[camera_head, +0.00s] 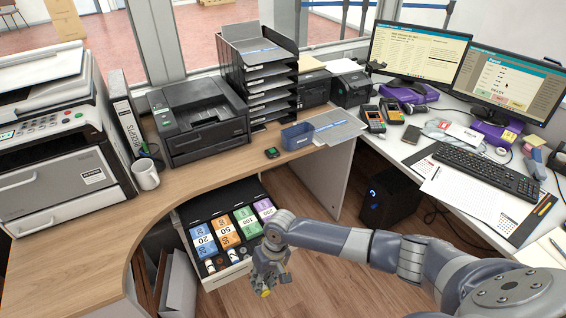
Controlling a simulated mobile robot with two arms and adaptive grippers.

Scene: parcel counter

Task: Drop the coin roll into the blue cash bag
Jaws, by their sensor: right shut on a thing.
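My right gripper (266,280) hangs in front of the open cash drawer's front right corner, over the wood floor. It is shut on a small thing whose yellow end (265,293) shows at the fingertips. This is likely the coin roll; the fingers hide most of it. My left gripper is not in view.
The open drawer (205,283) holds colored banknote stacks, with small items in its front compartments. A small dark device (272,152) lies left of the bag, and grey sheets (338,128) lie right of it. A printer (198,122) and mug (145,174) stand further left.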

